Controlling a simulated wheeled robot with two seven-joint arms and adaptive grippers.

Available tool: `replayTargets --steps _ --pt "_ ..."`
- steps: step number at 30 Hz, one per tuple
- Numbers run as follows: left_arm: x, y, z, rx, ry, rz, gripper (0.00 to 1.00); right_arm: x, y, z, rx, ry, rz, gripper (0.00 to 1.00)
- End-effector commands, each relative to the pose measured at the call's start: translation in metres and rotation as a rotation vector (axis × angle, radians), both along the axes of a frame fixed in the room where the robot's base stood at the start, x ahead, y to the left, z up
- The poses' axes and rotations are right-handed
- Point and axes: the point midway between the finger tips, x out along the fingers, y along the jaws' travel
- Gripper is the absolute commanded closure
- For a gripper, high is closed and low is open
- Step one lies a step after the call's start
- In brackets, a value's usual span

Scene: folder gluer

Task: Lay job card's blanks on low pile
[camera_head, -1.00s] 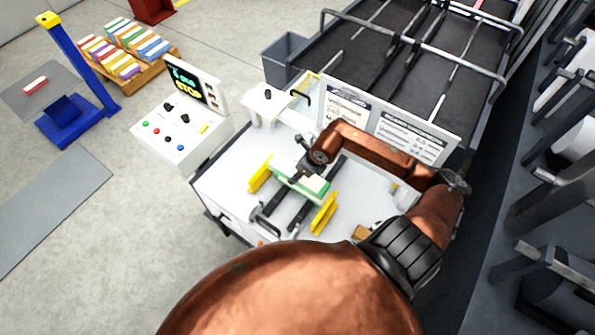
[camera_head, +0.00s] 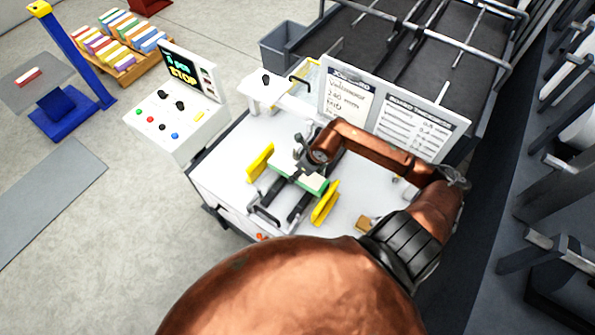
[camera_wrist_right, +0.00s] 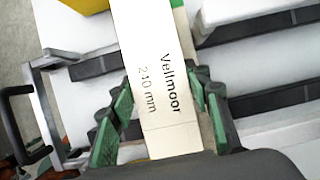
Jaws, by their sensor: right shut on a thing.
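My right gripper (camera_wrist_right: 160,112) is shut on a whitish bundle of blanks (camera_wrist_right: 155,62) printed "Vellmoor 240 mm", between its green finger pads. In the head view the gripper is over the white machine table, and its fingertips are hard to make out. A cream and green block (camera_head: 312,183) shows just below it, between two yellow guides (camera_head: 260,162) and (camera_head: 325,204). I cannot tell there whether a separate low pile lies under the held blanks. The job card (camera_head: 348,92) stands behind, reading Vellmoor, 240 mm. My left gripper is not in view.
A control panel (camera_head: 180,112) with a screen stands left of the table. A wooden rack (camera_head: 120,45) of coloured bundles is at the far left, near a blue and yellow stand (camera_head: 70,110). A grey bin (camera_head: 283,45) and dark conveyor (camera_head: 390,50) are behind.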

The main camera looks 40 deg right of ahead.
Motion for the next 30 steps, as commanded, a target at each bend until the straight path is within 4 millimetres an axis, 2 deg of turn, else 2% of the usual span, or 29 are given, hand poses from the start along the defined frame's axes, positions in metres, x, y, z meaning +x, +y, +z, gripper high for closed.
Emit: replayTargets --steps 23,24,30 --pt "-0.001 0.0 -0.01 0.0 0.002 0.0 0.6 0.001 0.0 -0.011 0.001 -0.002 0.0 0.94" --pt "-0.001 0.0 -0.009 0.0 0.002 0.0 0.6 0.001 0.0 -0.01 0.001 -0.003 0.0 0.54" --pt "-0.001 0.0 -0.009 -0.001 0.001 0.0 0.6 0.0 0.0 -0.01 0.001 -0.002 0.0 0.4"
